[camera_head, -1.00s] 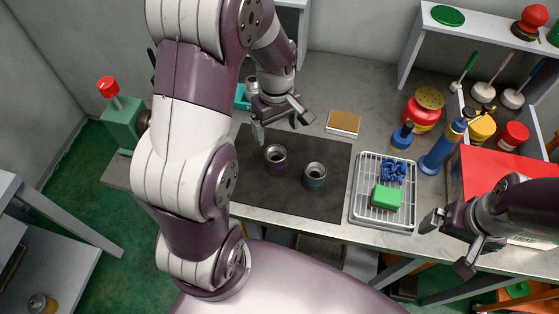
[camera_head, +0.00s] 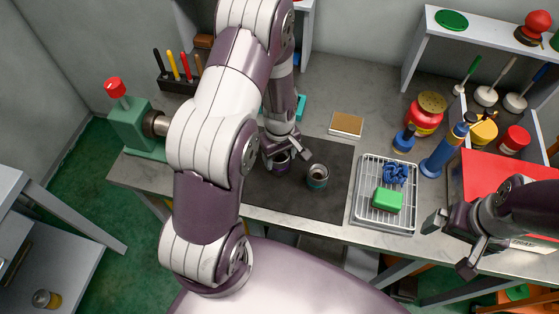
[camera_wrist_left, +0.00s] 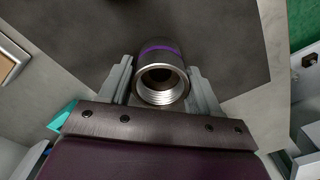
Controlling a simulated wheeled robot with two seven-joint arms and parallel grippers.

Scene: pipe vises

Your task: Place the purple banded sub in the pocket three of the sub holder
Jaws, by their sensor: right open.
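The purple banded sub (camera_head: 281,168) is a short metal ring standing upright on the dark mat. In the left wrist view its purple band (camera_wrist_left: 158,48) and threaded open end show between the fingers. My left gripper (camera_head: 286,157) is down at this sub, with one finger on each side. Whether the fingers press on it or stand slightly apart cannot be told. A teal-banded sub (camera_head: 317,177) stands to its right on the mat. My right gripper (camera_head: 448,243) is open and empty at the right, off the bench's front edge. I cannot make out the sub holder clearly.
The dark mat (camera_head: 318,210) is otherwise bare. A teal object (camera_head: 301,106) shows partly behind my left arm. A wire tray (camera_head: 361,211) with a green block (camera_head: 388,199) and blue pieces lies to the right. A green vise (camera_head: 133,127) stands at the left.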

